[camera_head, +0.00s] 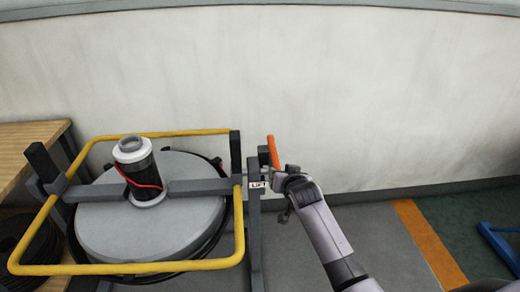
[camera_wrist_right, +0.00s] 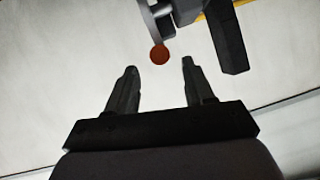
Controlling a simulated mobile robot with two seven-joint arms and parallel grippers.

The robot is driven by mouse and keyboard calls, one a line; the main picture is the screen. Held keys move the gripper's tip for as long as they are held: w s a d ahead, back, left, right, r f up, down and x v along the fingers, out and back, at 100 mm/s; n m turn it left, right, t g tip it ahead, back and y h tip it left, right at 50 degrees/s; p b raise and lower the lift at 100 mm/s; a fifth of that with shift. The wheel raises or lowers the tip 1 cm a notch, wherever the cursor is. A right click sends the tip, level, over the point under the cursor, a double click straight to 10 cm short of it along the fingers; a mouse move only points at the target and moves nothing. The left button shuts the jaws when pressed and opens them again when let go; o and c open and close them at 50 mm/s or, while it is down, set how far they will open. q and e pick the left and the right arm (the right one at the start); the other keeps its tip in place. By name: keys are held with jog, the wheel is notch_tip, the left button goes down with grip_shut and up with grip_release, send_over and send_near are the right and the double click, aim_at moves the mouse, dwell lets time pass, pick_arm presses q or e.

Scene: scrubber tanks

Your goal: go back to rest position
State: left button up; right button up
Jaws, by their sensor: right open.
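My right arm comes in from the lower right in the head view, and its gripper (camera_head: 284,196) is beside the dark post at the tank frame's right side. In the right wrist view the two fingers of my right gripper (camera_wrist_right: 156,88) are apart with nothing between them. An orange handle (camera_head: 273,152) stands up just behind the gripper; its round orange end (camera_wrist_right: 159,54) shows beyond the fingertips, apart from them. My left gripper is in neither view.
A round grey tank lid (camera_head: 110,225) with a black and white cylinder (camera_head: 140,180) sits inside a yellow tube frame (camera_head: 240,220). A wooden table (camera_head: 30,135) is at left. A pale wall closes the back. The floor at right is clear up to a blue stand (camera_head: 500,245).

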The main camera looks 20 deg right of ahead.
jog(key=s+a+f+n+g+y+p, duration=0.1)
jog(key=s+f+n, duration=0.1)
jog(key=s+f, duration=0.5)
jog(key=s+a+f+n+y, duration=0.1)
jog(key=s+a+f+n, duration=0.1)
jog(key=s, duration=0.8)
jog(key=s+a+f+n+g+y+p, duration=0.1)
jog(key=s+a, duration=0.3)
jog(key=s, duration=1.2)
jog(key=shift+s+n+y, duration=0.15)
jog(key=shift+n+y, duration=0.35)
jog(key=shift+n, duration=0.3)
jog(key=shift+a, duration=0.15)
